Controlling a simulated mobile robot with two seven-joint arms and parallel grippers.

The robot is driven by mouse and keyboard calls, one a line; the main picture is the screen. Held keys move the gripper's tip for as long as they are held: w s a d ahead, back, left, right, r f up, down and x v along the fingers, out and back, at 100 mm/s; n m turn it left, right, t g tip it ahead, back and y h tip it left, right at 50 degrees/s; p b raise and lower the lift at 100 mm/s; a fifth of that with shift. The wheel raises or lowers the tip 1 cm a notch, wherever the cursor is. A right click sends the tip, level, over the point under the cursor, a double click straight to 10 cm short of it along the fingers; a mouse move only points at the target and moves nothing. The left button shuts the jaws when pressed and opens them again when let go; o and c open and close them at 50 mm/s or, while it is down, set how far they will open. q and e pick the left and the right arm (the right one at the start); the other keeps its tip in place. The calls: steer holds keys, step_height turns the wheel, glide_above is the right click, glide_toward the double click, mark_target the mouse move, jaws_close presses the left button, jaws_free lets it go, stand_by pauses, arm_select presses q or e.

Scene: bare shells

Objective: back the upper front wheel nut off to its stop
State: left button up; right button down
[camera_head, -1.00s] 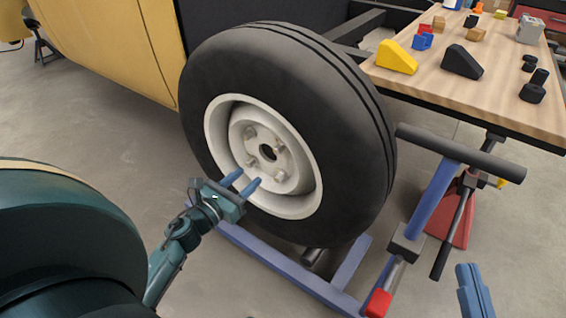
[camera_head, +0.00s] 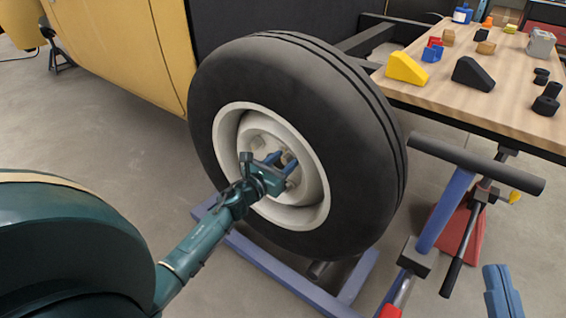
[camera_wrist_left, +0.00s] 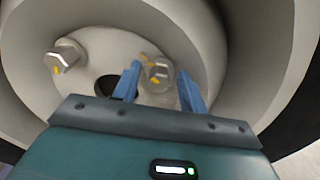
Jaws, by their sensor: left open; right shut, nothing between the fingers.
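The wheel is a black tyre (camera_head: 345,100) with a pale rim (camera_head: 318,212) and several nuts around a dark centre hole. One nut (camera_head: 257,142) shows uncovered at the upper left of the hub. My left gripper (camera_head: 282,160) is inside the rim recess, open, at the upper right part of the hub. In the left wrist view a nut (camera_wrist_left: 158,73) with yellow marks sits between the two blue fingertips (camera_wrist_left: 160,85); I cannot tell whether they touch it. Another yellow-marked nut (camera_wrist_left: 62,56) is further left. My right gripper (camera_head: 503,290) is shut and empty at the lower right.
A blue stand frame (camera_head: 270,262) lies under the wheel. A dark T-shaped bar (camera_head: 475,162) on a blue post and a red jack stand (camera_head: 462,225) are right of the wheel. A wooden workbench (camera_head: 440,95) holds a yellow wedge (camera_head: 406,69), a black wedge (camera_head: 473,74) and small parts.

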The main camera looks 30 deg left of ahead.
arm_select(q)
steer(key=shift+c, duration=0.9)
jaws_close()
